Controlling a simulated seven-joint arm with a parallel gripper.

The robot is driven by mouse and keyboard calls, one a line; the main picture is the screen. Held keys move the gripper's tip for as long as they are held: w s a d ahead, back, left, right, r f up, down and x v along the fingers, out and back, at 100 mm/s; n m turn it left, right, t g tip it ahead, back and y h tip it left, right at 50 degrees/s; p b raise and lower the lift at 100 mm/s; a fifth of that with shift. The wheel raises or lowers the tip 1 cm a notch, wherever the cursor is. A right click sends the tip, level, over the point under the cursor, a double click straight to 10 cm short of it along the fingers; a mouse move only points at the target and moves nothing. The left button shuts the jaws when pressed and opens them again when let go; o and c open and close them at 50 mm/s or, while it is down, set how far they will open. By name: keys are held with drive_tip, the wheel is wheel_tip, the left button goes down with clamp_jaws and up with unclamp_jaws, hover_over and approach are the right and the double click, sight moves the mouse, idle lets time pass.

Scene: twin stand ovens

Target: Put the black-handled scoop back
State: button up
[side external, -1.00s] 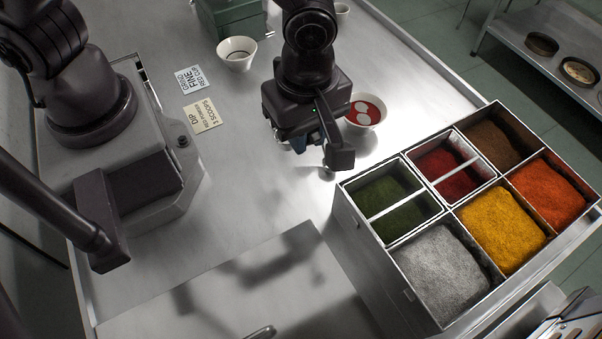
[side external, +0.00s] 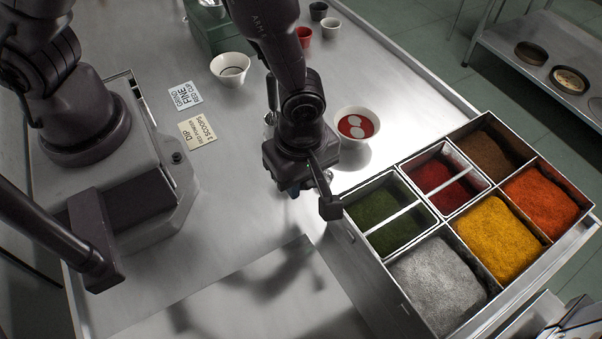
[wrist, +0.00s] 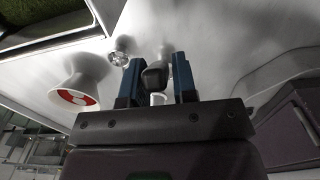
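My gripper (wrist: 157,85) shows in the wrist view with one blue finger on each side of a black handle end (wrist: 155,74). The fingers look shut on this black-handled scoop; its scooping end is hidden. In the side view my gripper (side external: 297,190) points down over the bare metal table, left of the spice box and in front of the white bowl. Its fingers are mostly hidden there and the scoop cannot be made out. The white bowl (side external: 344,114) holds red contents with pale round shapes; it also shows in the wrist view (wrist: 77,97).
The spice box (side external: 410,309) has several compartments of coloured powder and stands close to my gripper's right. Another white bowl (side external: 232,80), a green box (side external: 215,35), a red cup (side external: 303,37) and two cards (side external: 197,131) are farther back. The table's front middle is clear.

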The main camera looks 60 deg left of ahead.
drive_tip(key=shift+o, duration=1)
wheel_tip(320, 180, up, 11)
drive_tip(key=s+a+r+m+t, duration=0.2)
drive_tip(key=a+r+m, duration=0.6)
drive_tip(key=a+m, duration=0.1)
drive_tip(key=s+a+r+m+t, duration=0.3)
drive_tip(key=a+r+m, duration=0.6)
drive_tip(key=shift+s+r+t, duration=0.2)
drive_tip(key=shift+r+t, duration=0.1)
